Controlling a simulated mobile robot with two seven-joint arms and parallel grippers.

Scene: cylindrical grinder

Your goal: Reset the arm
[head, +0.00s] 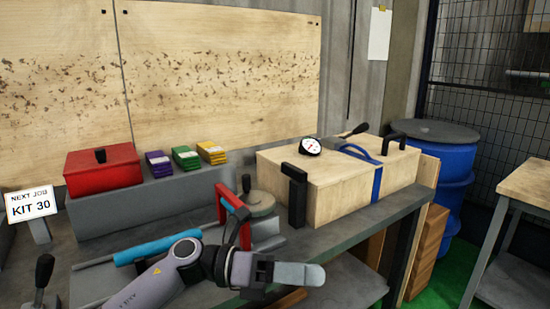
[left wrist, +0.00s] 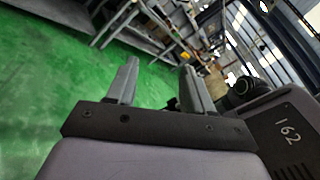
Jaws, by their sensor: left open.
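My left arm reaches in from the lower left of the head view. My left gripper (head: 298,274) is in front of the bench's front edge, pointing right, and nothing shows in it. In the left wrist view, the left gripper (left wrist: 158,85) has its two fingers apart with an empty gap between them, above green floor. My right gripper is not in either view.
The grey bench (head: 345,235) carries a red box (head: 105,170), a wooden case (head: 325,190) with a dial gauge (head: 311,146), a red-handled device (head: 232,203) and a blue cylinder (head: 158,249). A blue drum (head: 455,165) stands right. Green floor (left wrist: 60,90) is clear.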

